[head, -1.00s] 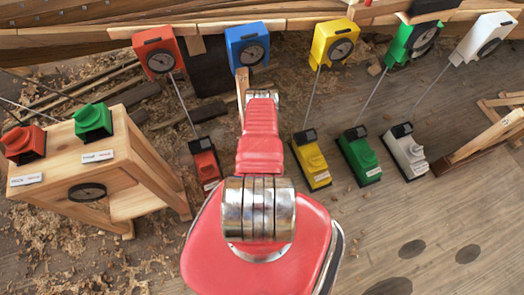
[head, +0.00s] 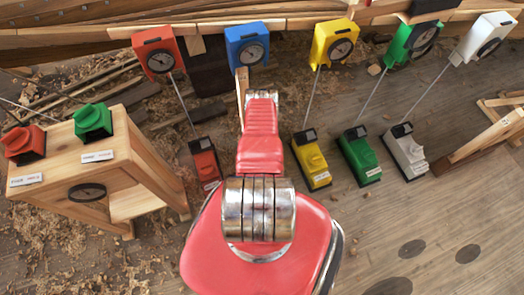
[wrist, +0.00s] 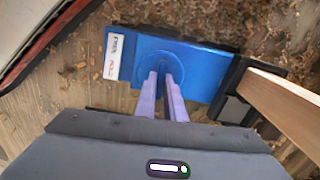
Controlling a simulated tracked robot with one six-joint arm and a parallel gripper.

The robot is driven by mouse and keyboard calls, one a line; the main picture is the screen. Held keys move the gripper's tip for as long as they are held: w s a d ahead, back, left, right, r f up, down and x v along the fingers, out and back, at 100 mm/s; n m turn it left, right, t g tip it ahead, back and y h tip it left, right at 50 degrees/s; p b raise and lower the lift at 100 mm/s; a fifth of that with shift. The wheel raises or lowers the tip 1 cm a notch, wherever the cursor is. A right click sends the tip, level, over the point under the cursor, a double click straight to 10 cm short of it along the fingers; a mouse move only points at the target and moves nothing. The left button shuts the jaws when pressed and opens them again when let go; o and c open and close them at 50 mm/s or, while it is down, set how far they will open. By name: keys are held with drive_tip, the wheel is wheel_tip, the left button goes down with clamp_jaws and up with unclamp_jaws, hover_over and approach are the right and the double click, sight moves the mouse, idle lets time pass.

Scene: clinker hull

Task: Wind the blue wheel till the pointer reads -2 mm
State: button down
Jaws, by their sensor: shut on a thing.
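The blue dial box (head: 247,43) hangs on the hull plank at the back, left of centre in the head view. Its round dial faces me, but the pointer's reading is too small to tell. In the wrist view a blue base (wrist: 205,72) lies on the floor, with the round blue wheel (wrist: 186,62) on it. My gripper (wrist: 163,72) reaches onto the middle of the wheel, its two pale purple fingers close together and shut on it. The exact contact is partly hidden by the fingers. In the head view my arm hides the blue wheel and gripper.
Red (head: 159,50), yellow (head: 335,41), green (head: 415,43) and white (head: 486,38) dial boxes hang alongside, with rods down to floor units. A wooden bench (head: 130,165) stands left with red and green knobs. A wooden post (wrist: 285,98) stands right of the blue base.

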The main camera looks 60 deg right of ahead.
drive_tip(key=m, duration=0.6)
drive_tip(key=shift+m, duration=0.4)
drive_tip(key=c, duration=1.8)
unclamp_jaws()
drive_tip(key=shift+c, duration=0.2)
wheel_tip(320, 180, up, 14)
drive_tip(key=shift+f, duration=0.15)
